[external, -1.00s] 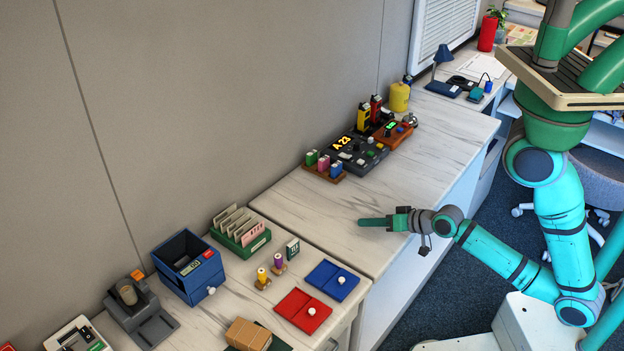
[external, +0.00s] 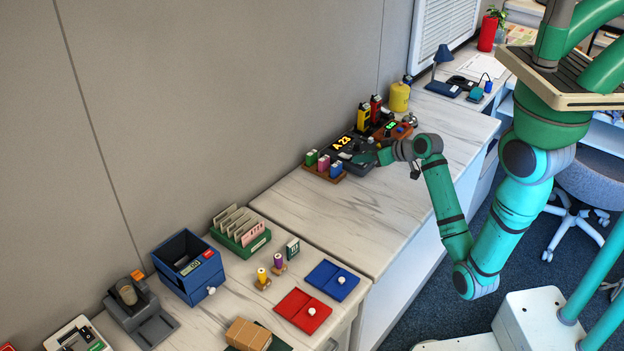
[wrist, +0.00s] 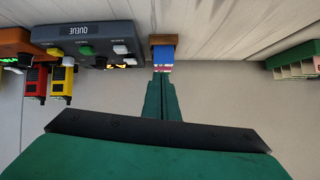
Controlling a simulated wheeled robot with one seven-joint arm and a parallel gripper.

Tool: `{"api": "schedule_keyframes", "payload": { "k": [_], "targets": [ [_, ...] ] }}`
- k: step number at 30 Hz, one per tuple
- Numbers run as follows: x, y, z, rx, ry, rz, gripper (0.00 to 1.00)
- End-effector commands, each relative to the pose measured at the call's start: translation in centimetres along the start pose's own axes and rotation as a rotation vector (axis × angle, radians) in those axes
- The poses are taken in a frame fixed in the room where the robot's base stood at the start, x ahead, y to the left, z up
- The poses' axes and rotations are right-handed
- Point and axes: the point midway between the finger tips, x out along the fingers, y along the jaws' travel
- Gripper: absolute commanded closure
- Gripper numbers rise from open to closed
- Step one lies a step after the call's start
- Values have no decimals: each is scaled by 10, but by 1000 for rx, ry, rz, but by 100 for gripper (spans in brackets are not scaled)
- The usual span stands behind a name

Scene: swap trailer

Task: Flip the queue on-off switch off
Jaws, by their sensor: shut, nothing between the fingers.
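The queue console (external: 352,146) is a dark grey box with a lit "A 23" display on the counter by the wall. In the wrist view the console (wrist: 84,38) appears upside down at the upper left, with a "QUEUE" label and several coloured knobs and buttons. I cannot tell which control is the on-off switch. My gripper (external: 362,158) is shut and empty, over the console's near edge in the external view and hiding part of it. In the wrist view my gripper (wrist: 160,80) points towards the wall, to the right of the console; contact cannot be told.
A wooden rack with coloured blocks (external: 324,169) stands just left of the console. An orange-brown device (external: 403,130), yellow and red handhelds (external: 363,116) and a yellow canister (external: 399,97) stand to its right and behind. The counter in front (external: 350,222) is clear.

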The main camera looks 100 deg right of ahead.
Motion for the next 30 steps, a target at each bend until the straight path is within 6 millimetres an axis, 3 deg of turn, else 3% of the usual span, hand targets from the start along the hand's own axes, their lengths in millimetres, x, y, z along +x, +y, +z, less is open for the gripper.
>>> {"api": "schedule_keyframes", "payload": {
  "k": [3, 10, 24, 30],
  "targets": [
    [-7, 26, -27, -56, -1, 11, 100],
    [-19, 54, -54, -135, -16, 16, 100],
    [-22, 60, -59, -156, -20, 16, 100],
    [-10, 60, -58, -154, -22, 15, 100]
  ]
}}
